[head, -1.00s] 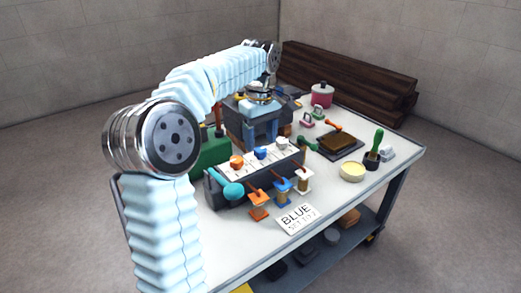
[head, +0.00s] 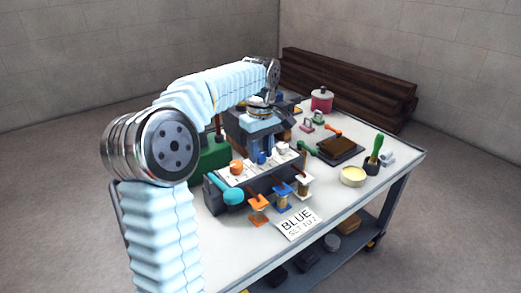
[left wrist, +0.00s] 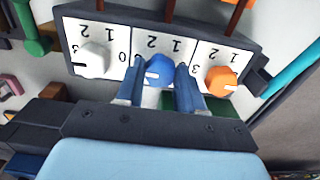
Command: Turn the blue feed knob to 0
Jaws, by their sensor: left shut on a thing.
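The blue feed knob (left wrist: 158,70) is the middle of three knobs on white scales marked with numbers. It also shows in the head view (head: 261,158) under my left gripper (head: 262,148). In the left wrist view my left gripper (left wrist: 159,88) has its blue fingers on either side of the knob, shut on it. A pale mark on the knob points to the left in that view, toward the 3 side; its exact reading is unclear. The 0 of this scale is hidden by a finger. My right gripper is not in view.
A white knob (left wrist: 95,60) and an orange knob (left wrist: 220,80) flank the blue one closely. A teal-ended handle (head: 232,196) sits at the left.

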